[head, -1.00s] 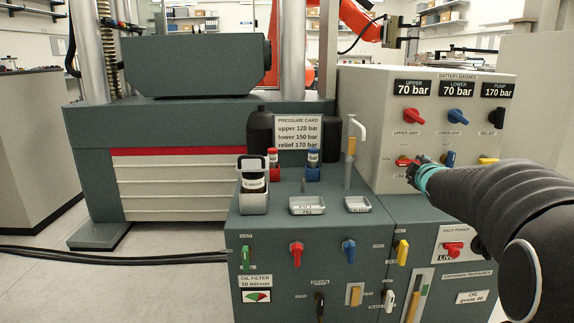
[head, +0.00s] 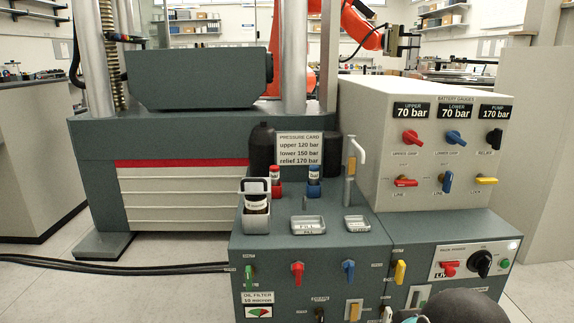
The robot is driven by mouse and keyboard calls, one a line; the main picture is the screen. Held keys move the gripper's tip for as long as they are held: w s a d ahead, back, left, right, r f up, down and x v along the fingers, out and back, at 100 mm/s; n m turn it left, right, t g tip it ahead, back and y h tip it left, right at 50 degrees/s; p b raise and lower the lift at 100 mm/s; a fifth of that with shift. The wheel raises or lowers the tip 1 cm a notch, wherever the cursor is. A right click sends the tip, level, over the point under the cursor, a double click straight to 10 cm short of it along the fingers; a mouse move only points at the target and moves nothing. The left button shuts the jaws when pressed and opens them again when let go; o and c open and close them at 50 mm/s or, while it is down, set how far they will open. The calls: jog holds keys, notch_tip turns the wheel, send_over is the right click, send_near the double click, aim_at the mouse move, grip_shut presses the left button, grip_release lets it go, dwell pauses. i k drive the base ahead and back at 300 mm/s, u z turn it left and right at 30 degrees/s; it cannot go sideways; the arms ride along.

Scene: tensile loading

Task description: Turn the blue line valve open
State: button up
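The blue line valve (head: 447,182) is a small blue lever in the lower row of the pale gauge panel, above a LINE label. Its handle stands upright. The red line valve (head: 405,182) to its left lies level, and the yellow handle (head: 486,181) to its right also lies level. My arm (head: 465,308) shows only as a dark rounded piece at the bottom edge, with a bit of teal beside it. It is well below the blue line valve and apart from it. My gripper's fingers are out of frame.
The gauge panel (head: 365,120) sits on a dark green cabinet (head: 400,228). Upper red (head: 411,138), blue (head: 453,138) and black (head: 494,139) knobs are above the line valves. A pump lever (head: 355,160) stands left of the panel. The space before the panel is clear.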

aim_at(447, 178)
jog(key=u, duration=1.85)
jog(key=k, duration=0.8)
jog(key=z, duration=1.35)
jog(key=i, duration=0.5)
